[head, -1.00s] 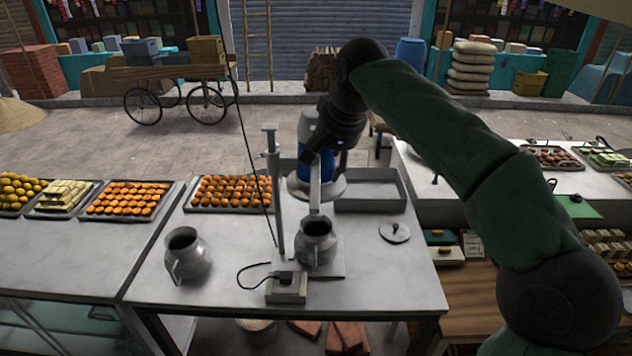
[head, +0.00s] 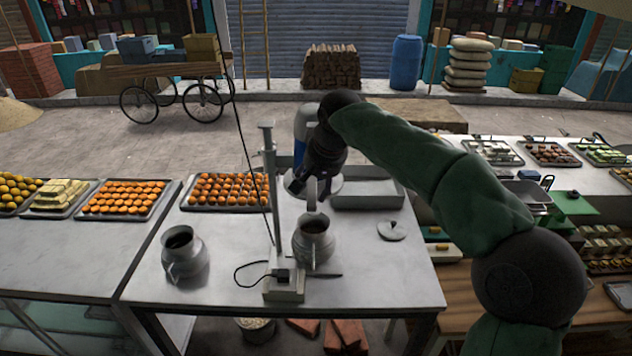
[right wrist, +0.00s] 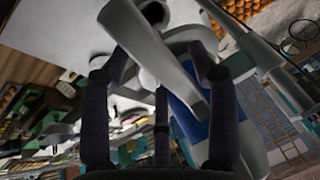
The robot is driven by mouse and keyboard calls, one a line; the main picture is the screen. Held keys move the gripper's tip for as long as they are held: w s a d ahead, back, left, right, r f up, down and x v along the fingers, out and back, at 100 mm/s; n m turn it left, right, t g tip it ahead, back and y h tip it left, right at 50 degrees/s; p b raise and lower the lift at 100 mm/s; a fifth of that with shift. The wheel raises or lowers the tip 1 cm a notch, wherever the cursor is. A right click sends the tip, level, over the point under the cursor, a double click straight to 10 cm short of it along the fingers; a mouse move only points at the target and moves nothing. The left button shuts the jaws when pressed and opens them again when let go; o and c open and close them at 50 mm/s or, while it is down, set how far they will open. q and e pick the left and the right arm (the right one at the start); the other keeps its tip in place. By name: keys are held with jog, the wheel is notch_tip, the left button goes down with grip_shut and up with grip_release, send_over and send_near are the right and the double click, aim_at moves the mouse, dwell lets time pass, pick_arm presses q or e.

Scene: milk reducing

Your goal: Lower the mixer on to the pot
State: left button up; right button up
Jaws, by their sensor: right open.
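The mixer (head: 300,150) has a blue-and-white upright body above a wide pale disc, close to a grey post (head: 270,185). A pale bar (head: 312,193) points down in front of it towards the pot. The grey metal pot (head: 314,243) stands by the post's foot with its dark mouth up. My right gripper (head: 311,184) is above the pot, in front of the mixer, with its fingers spread. In the right wrist view, the pale bar (right wrist: 155,55) lies between the open fingers, with the blue body (right wrist: 190,120) behind. My left gripper is not in view.
A second pot (head: 185,253) stands to the left and a round lid (head: 391,230) lies to the right. A tray of orange sweets (head: 222,208) and an empty grey tray (head: 368,202) are behind. A small box (head: 284,287) with a cable sits at the front.

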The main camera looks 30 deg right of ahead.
grip_shut()
notch_tip(320, 180, down, 16)
jog(key=b, duration=1)
jog(key=shift+r, duration=0.25)
grip_release()
jog(key=shift+f, duration=0.1)
jog(key=shift+r, duration=0.25)
jog(key=v, duration=1.1)
jog(key=shift+s+r, duration=0.2)
jog(key=shift+r, duration=0.15)
